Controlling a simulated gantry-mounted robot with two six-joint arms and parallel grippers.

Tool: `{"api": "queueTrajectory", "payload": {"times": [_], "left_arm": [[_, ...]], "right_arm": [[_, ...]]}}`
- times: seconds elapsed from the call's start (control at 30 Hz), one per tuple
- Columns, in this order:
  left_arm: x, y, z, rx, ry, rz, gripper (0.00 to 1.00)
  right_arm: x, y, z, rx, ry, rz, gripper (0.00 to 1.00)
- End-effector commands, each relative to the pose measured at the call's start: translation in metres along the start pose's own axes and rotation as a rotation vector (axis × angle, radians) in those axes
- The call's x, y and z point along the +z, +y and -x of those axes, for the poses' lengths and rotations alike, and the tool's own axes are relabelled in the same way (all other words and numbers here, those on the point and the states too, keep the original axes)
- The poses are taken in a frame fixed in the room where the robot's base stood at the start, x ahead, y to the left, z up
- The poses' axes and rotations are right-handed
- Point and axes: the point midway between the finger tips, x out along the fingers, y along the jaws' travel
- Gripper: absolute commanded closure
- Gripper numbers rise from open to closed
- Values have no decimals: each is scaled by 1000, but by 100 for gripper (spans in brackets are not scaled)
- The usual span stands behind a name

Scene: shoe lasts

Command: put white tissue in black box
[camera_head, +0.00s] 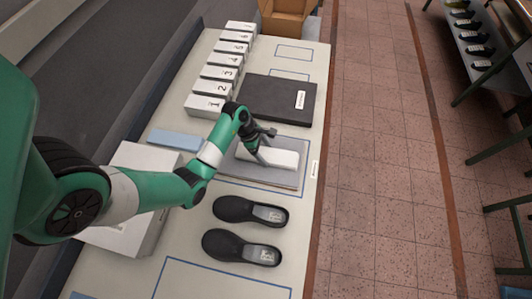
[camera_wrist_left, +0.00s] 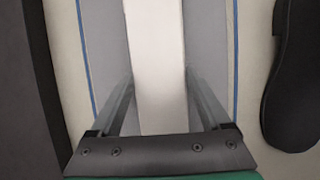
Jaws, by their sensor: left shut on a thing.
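The white tissue (camera_head: 280,158) is a pale, narrow block over the grey board (camera_head: 230,168) at the middle of the table. My left gripper (camera_head: 262,151) is shut on it, near its left end. In the left wrist view the tissue (camera_wrist_left: 155,60) runs between my two fingers, with grey surface on both sides. Whether it touches the board or hangs just above it, I cannot tell. The black box (camera_head: 265,94) lies flat just behind the board, with a white label on its right part. My right gripper is not in view.
Several numbered white boxes (camera_head: 219,86) line the table's back left. Two black shoes (camera_head: 235,209) lie in front of the board. A light blue piece (camera_head: 174,140) and a large white box (camera_head: 130,232) are at left. An open brown carton (camera_head: 284,22) stands at the far end.

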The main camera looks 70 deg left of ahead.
Motion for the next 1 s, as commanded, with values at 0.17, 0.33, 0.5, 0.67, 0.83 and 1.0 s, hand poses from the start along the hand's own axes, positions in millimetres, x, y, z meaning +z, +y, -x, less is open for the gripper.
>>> {"api": "queueTrajectory", "payload": {"times": [0.17,0.33,0.5,0.67,0.83,1.0], "left_arm": [[9,1,20,3,-2,-1,79],[25,-22,55,1,-2,-4,79],[43,-66,90,-1,-1,-5,79],[52,-109,104,-2,0,-4,79],[57,-133,113,-1,0,-2,79],[58,-140,114,0,-1,1,79]], "right_arm": [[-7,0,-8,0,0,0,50],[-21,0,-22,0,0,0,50],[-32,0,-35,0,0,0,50],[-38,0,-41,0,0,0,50],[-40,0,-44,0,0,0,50],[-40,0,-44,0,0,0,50]]}}
